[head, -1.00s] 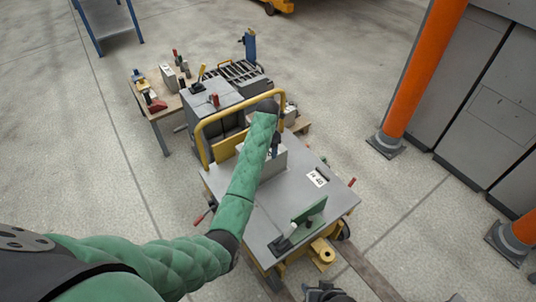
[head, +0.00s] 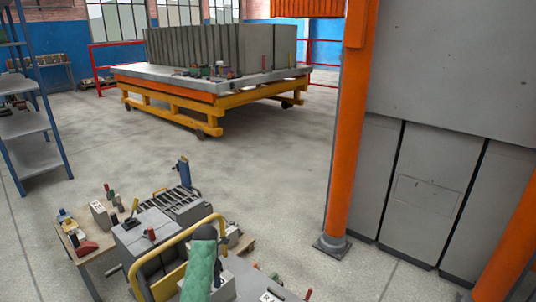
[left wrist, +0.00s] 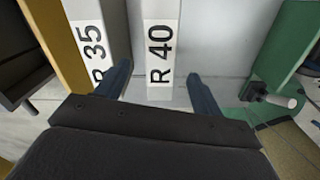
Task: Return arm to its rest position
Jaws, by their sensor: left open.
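My left arm (head: 201,268), in a green quilted sleeve, reaches up from the bottom of the head view to the yellow-railed cart. Its gripper is hidden there. In the left wrist view my left gripper (left wrist: 157,85) is open, its two dark fingers apart with nothing between them. Beyond the fingers is a pale block marked R 40 (left wrist: 161,50). A block marked R 35 (left wrist: 92,48) stands to its left. I cannot tell if a finger touches either. My right gripper is not in view.
A green bracket (left wrist: 289,50) with a pale-tipped handle is right of the fingers. The cart's yellow rail (head: 172,247) stands by the arm. A small table (head: 88,262) with tools is to the left. An orange post (head: 350,140) rises at right. Open floor (head: 265,165) lies beyond.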

